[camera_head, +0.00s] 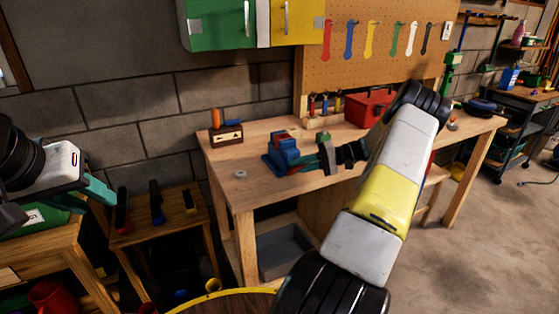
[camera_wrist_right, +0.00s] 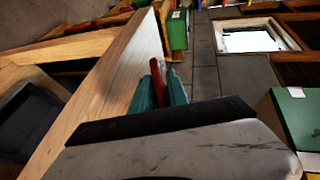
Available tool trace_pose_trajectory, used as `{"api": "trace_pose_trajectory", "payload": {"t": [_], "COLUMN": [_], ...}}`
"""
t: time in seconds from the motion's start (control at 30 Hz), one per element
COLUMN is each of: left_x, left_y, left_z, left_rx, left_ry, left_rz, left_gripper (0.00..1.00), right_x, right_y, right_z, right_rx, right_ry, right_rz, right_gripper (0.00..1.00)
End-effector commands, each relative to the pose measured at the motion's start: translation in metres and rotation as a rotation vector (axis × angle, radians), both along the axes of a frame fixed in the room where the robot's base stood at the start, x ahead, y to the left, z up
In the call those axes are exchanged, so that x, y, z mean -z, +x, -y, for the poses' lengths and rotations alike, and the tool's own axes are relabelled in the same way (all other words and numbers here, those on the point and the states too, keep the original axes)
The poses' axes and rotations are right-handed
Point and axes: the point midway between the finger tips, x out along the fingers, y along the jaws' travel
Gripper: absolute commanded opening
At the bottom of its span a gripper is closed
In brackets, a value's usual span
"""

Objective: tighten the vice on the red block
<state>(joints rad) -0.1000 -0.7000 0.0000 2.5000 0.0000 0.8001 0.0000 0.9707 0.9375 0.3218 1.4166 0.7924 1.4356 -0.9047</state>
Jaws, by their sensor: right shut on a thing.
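The blue vice (camera_head: 283,158) stands on the left part of the wooden workbench. A small red block (camera_head: 279,135) shows at its top, but how firmly the jaws meet it is too small to tell. My right gripper (camera_head: 308,165) is at the right side of the vice. In the right wrist view its teal fingers (camera_wrist_right: 158,92) are shut on a thin dark red bar (camera_wrist_right: 157,80), apparently the vice handle; the bar's far end and the vice are not clear there. My left gripper (camera_head: 98,190) is at the far left, away from the vice; its opening is unclear.
On the workbench (camera_head: 260,190) are a wooden holder (camera_head: 226,133), a grey round piece (camera_head: 240,174) and a red toolbox (camera_head: 368,108). Hand tools hang on the pegboard (camera_head: 350,65). A small table (camera_head: 180,212) with several clamps stands left of the bench.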

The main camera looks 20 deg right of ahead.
Motion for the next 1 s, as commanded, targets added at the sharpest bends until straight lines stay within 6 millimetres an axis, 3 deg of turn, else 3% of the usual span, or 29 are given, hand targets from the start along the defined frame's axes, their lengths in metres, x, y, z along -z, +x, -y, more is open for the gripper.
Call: {"api": "trace_pose_trajectory", "payload": {"t": [0.73, 0.77, 0.8, 1.0], "left_x": [0.0000, 0.0000, 0.0000, 0.0000], "left_y": [0.0000, 0.0000, 0.0000, 0.0000], "left_z": [0.0000, 0.0000, 0.0000, 0.0000], "left_rx": [0.000, 0.000, 0.000, 0.000], "left_ry": [0.000, 0.000, 0.000, 0.000], "left_rz": [0.000, 0.000, 0.000, 0.000], "left_gripper": [0.36, 0.36, 0.36, 0.36], "right_x": [0.0037, 0.0037, 0.0036, 0.0020], "right_y": [-0.0040, -0.0042, -0.0039, -0.0020], "right_z": [0.0004, 0.0005, 0.0005, 0.0002], "right_rx": [-0.004, -0.005, -0.004, -0.002], "right_ry": [0.020, 0.020, 0.019, 0.020], "right_rz": [-0.011, -0.011, -0.010, -0.006], "right_gripper": [0.00, 0.26, 0.33, 0.35]}}
